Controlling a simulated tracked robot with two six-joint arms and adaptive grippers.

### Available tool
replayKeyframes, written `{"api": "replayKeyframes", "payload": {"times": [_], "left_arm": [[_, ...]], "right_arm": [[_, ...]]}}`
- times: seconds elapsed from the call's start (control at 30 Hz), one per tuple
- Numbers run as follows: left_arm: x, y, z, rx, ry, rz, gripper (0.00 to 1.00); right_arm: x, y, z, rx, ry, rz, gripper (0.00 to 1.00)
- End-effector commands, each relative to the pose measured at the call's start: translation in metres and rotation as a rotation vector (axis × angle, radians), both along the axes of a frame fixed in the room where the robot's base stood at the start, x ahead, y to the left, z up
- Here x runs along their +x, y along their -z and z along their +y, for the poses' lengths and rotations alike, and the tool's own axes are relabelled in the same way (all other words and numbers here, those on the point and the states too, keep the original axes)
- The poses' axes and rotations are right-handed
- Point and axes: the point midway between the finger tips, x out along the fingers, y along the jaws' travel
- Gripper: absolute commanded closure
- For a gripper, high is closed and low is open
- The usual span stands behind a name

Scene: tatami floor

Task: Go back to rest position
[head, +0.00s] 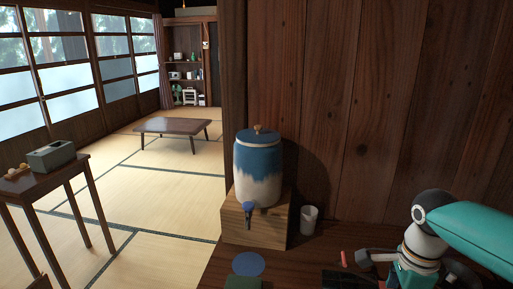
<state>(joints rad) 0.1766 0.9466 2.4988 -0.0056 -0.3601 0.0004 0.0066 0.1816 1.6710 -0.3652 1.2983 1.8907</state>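My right arm, teal with a white and black joint, comes in from the right edge over the dark wooden counter. A grey part at its end, which seems to be my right gripper (362,258), is low above the counter. I cannot make out its fingers or whether it holds anything. A small red piece (344,258) shows just left of it; I cannot tell whether they touch. My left gripper is not in view.
On the counter (225,262), a blue and white dispenser (258,160) stands on a wooden box (272,224), beside a white cup (309,219). A blue disc (248,264) lies in front. A side table (50,182) holds a grey-green box (51,156). A low table (173,127) stands on open tatami.

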Motion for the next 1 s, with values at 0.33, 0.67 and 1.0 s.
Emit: {"api": "replayKeyframes", "payload": {"times": [0.33,0.67,1.0], "left_arm": [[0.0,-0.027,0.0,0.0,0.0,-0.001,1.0],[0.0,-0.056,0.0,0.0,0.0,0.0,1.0],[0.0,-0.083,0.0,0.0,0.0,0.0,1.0]], "right_arm": [[-0.017,0.048,0.006,0.015,-0.016,0.216,0.09],[-0.072,0.155,0.063,0.175,-0.21,0.431,0.09],[-0.181,0.267,0.166,0.521,-0.876,0.196,0.09]]}}
